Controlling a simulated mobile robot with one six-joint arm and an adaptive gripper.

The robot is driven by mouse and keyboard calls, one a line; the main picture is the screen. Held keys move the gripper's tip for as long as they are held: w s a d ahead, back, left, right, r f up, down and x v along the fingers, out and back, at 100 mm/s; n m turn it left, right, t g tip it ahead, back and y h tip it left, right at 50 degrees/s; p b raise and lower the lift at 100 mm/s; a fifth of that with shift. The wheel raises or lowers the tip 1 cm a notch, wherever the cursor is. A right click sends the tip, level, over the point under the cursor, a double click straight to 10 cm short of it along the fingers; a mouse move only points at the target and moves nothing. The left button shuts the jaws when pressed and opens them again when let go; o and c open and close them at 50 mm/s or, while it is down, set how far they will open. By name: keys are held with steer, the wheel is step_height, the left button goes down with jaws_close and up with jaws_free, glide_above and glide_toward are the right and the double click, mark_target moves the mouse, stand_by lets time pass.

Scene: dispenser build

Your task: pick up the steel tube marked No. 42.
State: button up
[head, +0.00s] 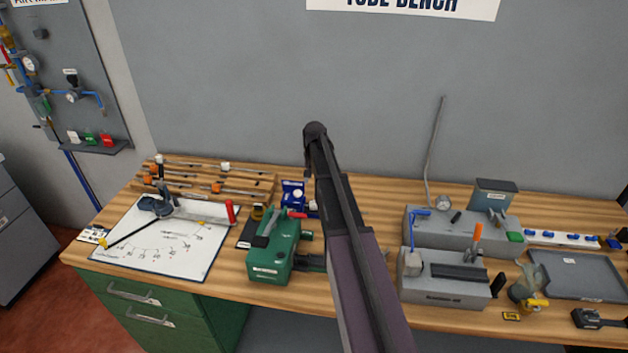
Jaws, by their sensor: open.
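Several thin steel tubes lie on a stepped wooden rack (262,197) at the back left of the bench. One steel tube (242,191) on a lower step has an orange piece at its left end. Another tube (250,170) higher up has a white piece. No number can be read on any tube, so I cannot tell which is No. 42. My arm rises through the middle of the view to a dark joint above the bench. My gripper cannot be made out; the arm hides whatever is behind it.
A white marked board (185,262) with a tube bender (165,205) lies in front of the rack. A green machine (272,255) stands right of it. Grey fixtures (445,290) and a grey tray (580,277) fill the right side. Bare wood shows at the front edge.

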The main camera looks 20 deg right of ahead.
mark_target(314, 201)
steer(key=shift+w+f+b, duration=0.1)
steer(key=shift+f+b, duration=4.95)
steer(key=shift+f, duration=0.3)
jaws_close()
